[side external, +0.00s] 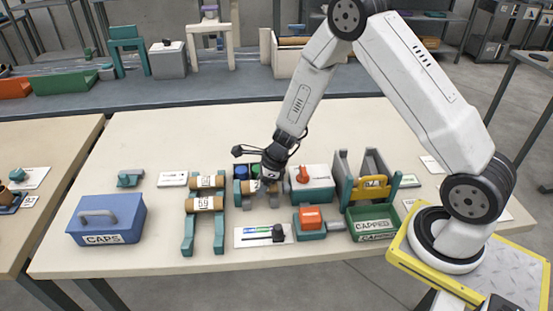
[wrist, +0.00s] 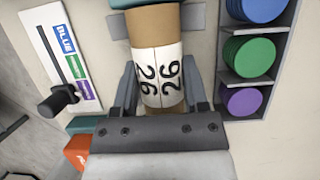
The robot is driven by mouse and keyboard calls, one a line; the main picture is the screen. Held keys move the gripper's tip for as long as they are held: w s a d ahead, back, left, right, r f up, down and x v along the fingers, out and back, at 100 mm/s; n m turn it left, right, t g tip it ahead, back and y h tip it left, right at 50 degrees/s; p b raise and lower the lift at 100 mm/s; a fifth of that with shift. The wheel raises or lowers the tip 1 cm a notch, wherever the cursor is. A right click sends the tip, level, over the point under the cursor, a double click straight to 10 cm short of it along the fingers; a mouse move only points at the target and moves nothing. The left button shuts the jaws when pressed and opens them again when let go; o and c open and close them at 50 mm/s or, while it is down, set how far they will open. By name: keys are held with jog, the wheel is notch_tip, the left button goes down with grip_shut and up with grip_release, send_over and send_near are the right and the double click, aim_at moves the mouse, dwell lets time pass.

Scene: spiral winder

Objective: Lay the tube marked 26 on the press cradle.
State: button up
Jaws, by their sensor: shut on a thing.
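The tube marked 26 (wrist: 157,60) is brown with a white label band, and the number shows twice on it in the wrist view. My gripper (wrist: 160,75) is shut on it, one grey finger on each side of the label. The tube (side external: 252,187) also shows in the side view, low over the table below my wrist. Grey blocks (wrist: 197,28) of what looks like the press cradle stand on both sides of the tube's far part.
A teal rack (side external: 188,235) with brown tubes stands to the left. Blue, green and purple cylinders (wrist: 250,55) sit in a compartmented holder close on the right in the wrist view. A colour card (side external: 262,235), an orange-topped teal device (side external: 310,218) and a blue caps box (side external: 107,220) stand nearby.

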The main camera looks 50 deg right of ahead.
jog(key=shift+f, duration=0.6)
jog(key=o, duration=1.2)
jog(key=shift+o, duration=0.2)
jog(key=shift+r, duration=0.1)
jog(key=shift+r, duration=0.65)
jog(key=v, duration=1.1)
jog(key=shift+s+r, duration=0.15)
jog(key=shift+r, duration=0.2)
jog(key=shift+d, duration=0.1)
